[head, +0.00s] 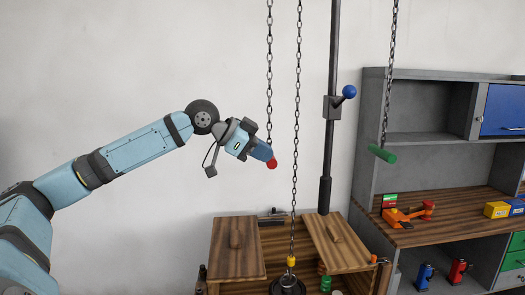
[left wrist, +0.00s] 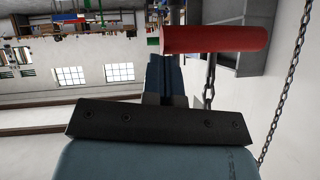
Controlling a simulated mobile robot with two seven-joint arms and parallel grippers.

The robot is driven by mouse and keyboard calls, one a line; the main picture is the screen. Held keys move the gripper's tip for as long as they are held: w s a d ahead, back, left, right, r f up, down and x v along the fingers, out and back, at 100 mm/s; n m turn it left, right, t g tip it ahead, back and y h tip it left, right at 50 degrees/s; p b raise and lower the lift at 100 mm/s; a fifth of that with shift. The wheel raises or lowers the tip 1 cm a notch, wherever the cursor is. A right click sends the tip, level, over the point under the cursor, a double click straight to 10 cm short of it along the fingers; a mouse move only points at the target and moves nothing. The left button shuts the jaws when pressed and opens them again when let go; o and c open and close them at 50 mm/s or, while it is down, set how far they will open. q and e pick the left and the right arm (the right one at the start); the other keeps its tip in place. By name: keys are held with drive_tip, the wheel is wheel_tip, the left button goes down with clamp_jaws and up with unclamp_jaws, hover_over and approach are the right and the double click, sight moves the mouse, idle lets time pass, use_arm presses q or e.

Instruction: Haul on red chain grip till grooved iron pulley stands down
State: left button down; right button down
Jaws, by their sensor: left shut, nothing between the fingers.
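The red chain grip (head: 272,163) hangs at the lower end of a chain (head: 269,75) in the head view. It shows in the left wrist view as a red bar (left wrist: 215,40) lying across the top. My left gripper (head: 268,155) is shut and empty right at the grip. In the left wrist view its closed fingers (left wrist: 165,70) end at the bar's left end, and I cannot tell whether they touch it. A dark round piece, perhaps the grooved iron pulley (head: 288,286), sits under a yellow fitting (head: 291,261) on the middle chain, partly cut off. My right gripper is not in view.
A green grip (head: 382,153) hangs on another chain at right. A dark post (head: 331,110) with a blue-knobbed lever (head: 348,91) stands behind. A wooden bench (head: 237,250) is below. Grey shelving (head: 372,130) holds tools at right. The wall at left is bare.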

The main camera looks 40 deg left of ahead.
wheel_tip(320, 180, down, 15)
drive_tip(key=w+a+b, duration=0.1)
drive_tip(key=b, duration=2.1)
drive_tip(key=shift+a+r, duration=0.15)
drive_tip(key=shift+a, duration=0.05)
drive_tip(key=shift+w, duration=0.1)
